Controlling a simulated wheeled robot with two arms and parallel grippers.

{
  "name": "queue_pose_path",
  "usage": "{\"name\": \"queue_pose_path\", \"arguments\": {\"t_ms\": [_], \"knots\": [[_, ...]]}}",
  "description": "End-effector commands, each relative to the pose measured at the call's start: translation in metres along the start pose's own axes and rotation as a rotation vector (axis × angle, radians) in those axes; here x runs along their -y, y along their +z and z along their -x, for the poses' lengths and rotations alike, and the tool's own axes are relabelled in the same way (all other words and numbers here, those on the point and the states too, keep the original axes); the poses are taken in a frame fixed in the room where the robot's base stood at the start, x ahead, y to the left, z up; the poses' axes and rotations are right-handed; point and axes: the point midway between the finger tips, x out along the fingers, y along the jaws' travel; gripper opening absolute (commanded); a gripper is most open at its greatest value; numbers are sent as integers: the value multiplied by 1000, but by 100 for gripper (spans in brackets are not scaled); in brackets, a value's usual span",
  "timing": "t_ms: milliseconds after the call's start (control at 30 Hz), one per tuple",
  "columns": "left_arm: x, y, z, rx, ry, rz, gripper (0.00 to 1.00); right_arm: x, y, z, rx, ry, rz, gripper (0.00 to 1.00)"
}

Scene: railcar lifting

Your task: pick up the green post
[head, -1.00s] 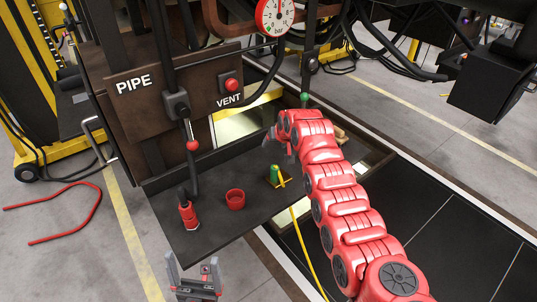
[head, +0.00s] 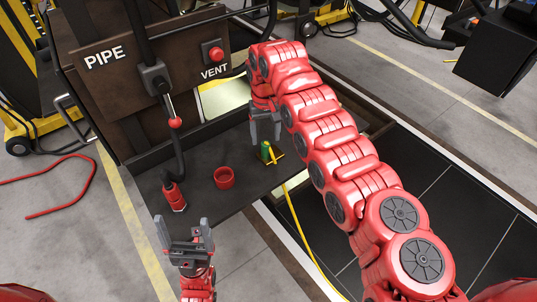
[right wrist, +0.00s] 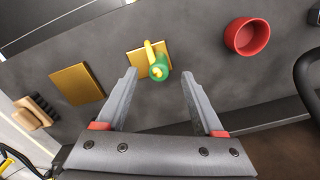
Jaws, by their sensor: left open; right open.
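The green post (head: 266,151) stands on a small yellow plate on the dark shelf (head: 222,205), with a yellow cord by it. In the right wrist view the green post (right wrist: 159,68) shows beyond and between the fingertips, with a yellow piece across its top. My right gripper (head: 265,132) is open and empty, pointing down just above the post; the right wrist view also shows its spread fingers (right wrist: 158,78). My left gripper (head: 185,228) is open and empty in front of the shelf's near edge.
The PIPE/VENT panel (head: 150,75) rises behind the shelf. A gold plate (right wrist: 77,84) and a brush (right wrist: 33,113) lie left in the wrist view.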

Motion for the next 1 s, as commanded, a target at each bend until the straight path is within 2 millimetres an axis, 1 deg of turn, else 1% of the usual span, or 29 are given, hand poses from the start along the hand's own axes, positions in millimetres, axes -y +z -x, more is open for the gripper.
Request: {"name": "queue_pose_path", "arguments": {"t_ms": [100, 267, 333, 367, 400, 500, 567, 633, 800, 867, 1000], "knots": [[0, 0, -1, 0, 0, 0, 92, 0, -1, -9, -4, -1, 0, 70], [0, 0, -3, 0, 0, 0, 92, 0, -2, -16, -5, -1, 0, 70], [0, -1, -4, 0, 0, 0, 92, 0, -3, -23, -2, 0, 1, 70], [0, -1, -5, 0, 0, 0, 92, 0, -3, -27, -1, 0, 1, 70], [0, 0, 1, 0, 0, 0, 92, -1, -4, -37, -2, 0, 1, 70], [0, 1, 4, 0, 0, 0, 92, -2, -6, -54, -2, -1, 0, 70], [0, 1, 5, 0, 0, 0, 92, -2, -6, -60, -4, -1, 0, 70], [0, 1, 5, 0, 0, 0, 92, -2, -7, -63, -7, -1, 0, 70], [0, 1, 4, 0, 0, 0, 92, -2, -7, -63, -7, -1, 0, 70], [0, 1, 4, 0, 0, 0, 92, -2, -7, -63, -7, -1, 0, 61], [0, 1, 4, 0, 0, 0, 92, -2, -7, -63, -7, -1, 0, 35]]}}
